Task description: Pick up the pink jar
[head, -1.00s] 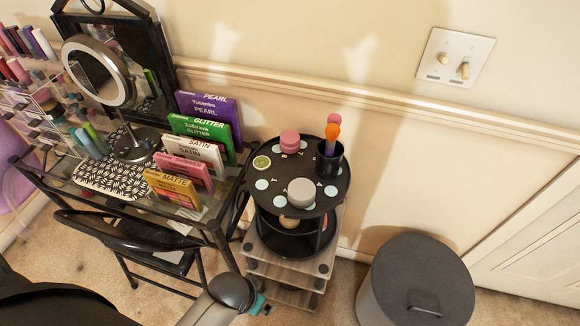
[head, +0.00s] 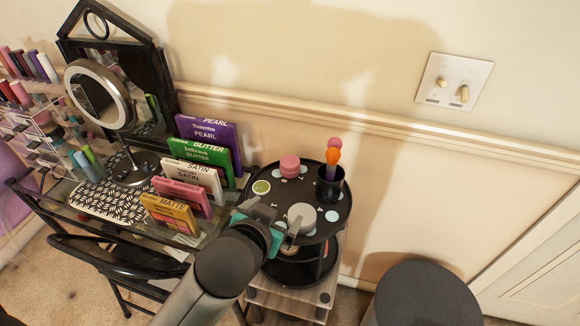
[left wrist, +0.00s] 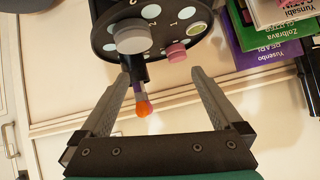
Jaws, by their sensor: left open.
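The pink jar (head: 289,165) stands on the round black top tier (head: 318,225) of a small stand, toward its back left. It also shows in the left wrist view (left wrist: 176,52), on the tier's edge. My left gripper (head: 274,219) is open and empty at the tier's front left, nearer to me than the jar. In the left wrist view its two fingers (left wrist: 158,74) spread wide, with the jar beyond the tips. My right gripper is not in view.
A grey-white jar (head: 302,217) stands close to the gripper's right finger. A black cup (head: 330,184) with brushes is at the tier's right. A green-topped round item (head: 261,187) lies left. Upright palettes (head: 192,180) stand further left.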

